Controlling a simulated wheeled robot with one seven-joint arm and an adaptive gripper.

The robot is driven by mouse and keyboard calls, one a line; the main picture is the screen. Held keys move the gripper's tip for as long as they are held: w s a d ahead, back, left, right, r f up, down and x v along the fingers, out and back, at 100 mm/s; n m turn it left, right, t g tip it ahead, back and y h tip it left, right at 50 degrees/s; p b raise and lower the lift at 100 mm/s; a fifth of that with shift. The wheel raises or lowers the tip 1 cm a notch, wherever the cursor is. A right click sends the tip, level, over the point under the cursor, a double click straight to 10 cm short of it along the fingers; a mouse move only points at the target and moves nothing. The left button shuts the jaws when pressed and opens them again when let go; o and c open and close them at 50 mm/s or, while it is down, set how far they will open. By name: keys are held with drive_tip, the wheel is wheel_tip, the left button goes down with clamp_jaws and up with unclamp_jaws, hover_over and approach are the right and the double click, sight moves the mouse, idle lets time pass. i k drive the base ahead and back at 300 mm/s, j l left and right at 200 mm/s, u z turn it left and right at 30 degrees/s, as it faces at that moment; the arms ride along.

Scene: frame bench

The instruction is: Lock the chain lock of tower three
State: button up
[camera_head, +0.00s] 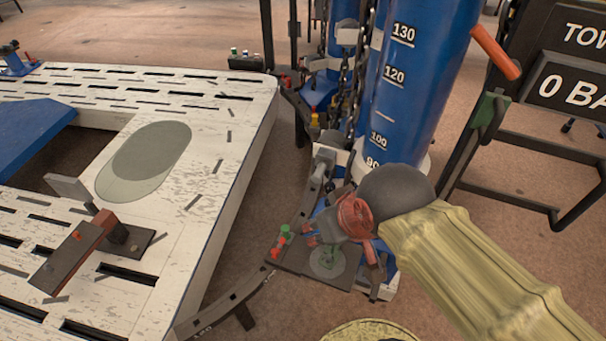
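A blue tower column (400,90) with white height numbers stands upright right of centre. A dark chain (361,75) hangs along its left side. A second blue column (338,35) stands partly hidden behind the chains. I cannot tell which tower is number three. The chain lock itself is not clearly visible. My arm comes in from the lower right in a yellow sleeve with a grey round joint. My gripper (345,222) seems to be the red and grey end beyond that joint, low at the tower's foot. Its fingers are not clear, and I cannot see whether it holds anything.
A white slotted frame bench (230,130) fills the left, with a red and dark clamp (85,245) on it. A dark plate (300,260) with red and green knobs lies at the tower's foot. A black sign stand (545,140) stands at right.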

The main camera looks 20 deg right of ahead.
sight(511, 69)
drive_tip(key=k+z, duration=0.1)
drive_tip(key=z, duration=0.3)
drive_tip(key=k+l+z, duration=0.1)
drive_tip(key=z, duration=0.25)
drive_tip(key=l+z, duration=0.15)
drive_tip(key=z, duration=0.25)
drive_tip(key=k, duration=0.05)
